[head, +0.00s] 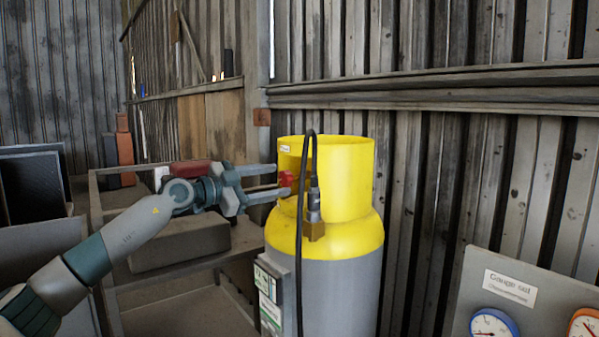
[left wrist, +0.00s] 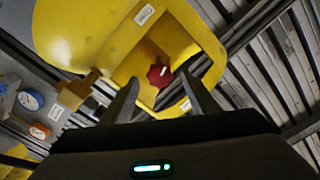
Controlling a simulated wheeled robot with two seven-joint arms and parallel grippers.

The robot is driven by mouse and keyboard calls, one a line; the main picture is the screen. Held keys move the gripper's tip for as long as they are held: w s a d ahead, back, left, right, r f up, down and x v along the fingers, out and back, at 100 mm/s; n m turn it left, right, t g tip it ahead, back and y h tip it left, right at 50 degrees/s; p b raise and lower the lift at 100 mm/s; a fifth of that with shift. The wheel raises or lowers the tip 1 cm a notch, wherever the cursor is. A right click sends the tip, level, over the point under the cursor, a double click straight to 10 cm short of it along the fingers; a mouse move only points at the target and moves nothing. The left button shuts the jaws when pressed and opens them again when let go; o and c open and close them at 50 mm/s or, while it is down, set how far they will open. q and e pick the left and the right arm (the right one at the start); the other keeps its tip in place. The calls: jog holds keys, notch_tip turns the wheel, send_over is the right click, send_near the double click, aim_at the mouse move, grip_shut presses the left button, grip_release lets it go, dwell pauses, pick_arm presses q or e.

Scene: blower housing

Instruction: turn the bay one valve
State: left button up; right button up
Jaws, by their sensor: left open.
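A grey gas cylinder (head: 345,290) with a yellow top and collar (head: 345,175) stands in the middle of the head view. A small red valve knob (head: 285,178) sits in the collar's opening. In the left wrist view the red knob (left wrist: 159,75) shows just beyond and between the fingertips, with a pale mark on it. My left gripper (head: 281,184) is open, its fingers pointing right at the knob. I cannot tell whether a finger touches it. My right gripper is not in view.
A gauge panel (head: 510,290) stands at lower right. A shelf (head: 170,290) with a grey block (head: 180,243) is behind my arm. A plank wall closes the back.

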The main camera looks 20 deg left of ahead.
aim_at(299, 177)
pick_arm(q)
jog(key=p+x, duration=0.2)
jog(key=x, duration=0.6)
jog(key=shift+w+d, duration=0.2)
jog(key=shift+w, duration=0.05)
jog(key=shift+c, duration=0.6)
jog(key=c, duration=0.9)
